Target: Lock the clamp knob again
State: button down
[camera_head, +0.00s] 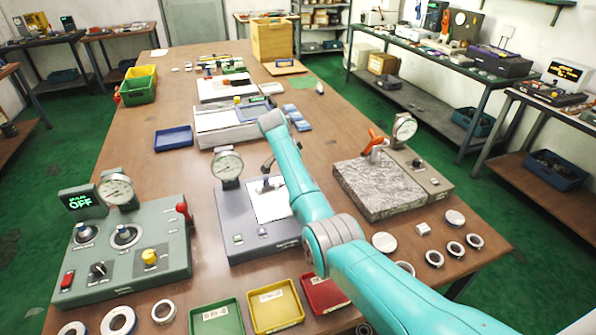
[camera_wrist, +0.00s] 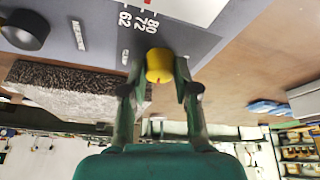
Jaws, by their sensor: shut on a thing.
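In the wrist view, a round yellow knob (camera_wrist: 158,64) with a small red mark sits between the two dark green fingers of my gripper (camera_wrist: 160,72). The fingers are closed on its sides. The knob is at the edge of a grey plate (camera_wrist: 100,25) printed with 62, 72 and 80. In the head view my teal arm reaches over the middle grey station (camera_head: 235,225), which carries a dial gauge (camera_head: 228,165) and a white sheet. My gripper and the held knob cannot be made out there; the arm covers that part.
A grey control panel (camera_head: 125,275) with its own yellow knob and a dial stands left. A granite block (camera_head: 375,185) with a dial gauge stands right. Several metal rings (camera_head: 118,320) and green, yellow and red trays (camera_head: 275,306) lie along the front edge.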

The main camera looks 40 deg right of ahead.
jog(key=shift+m+g, duration=0.4)
jog(key=shift+m, duration=0.5)
jog(key=shift+f, duration=0.1)
jog(key=c, duration=0.9)
grip_release()
jog(key=shift+o, duration=0.2)
jog(key=v, duration=1.2)
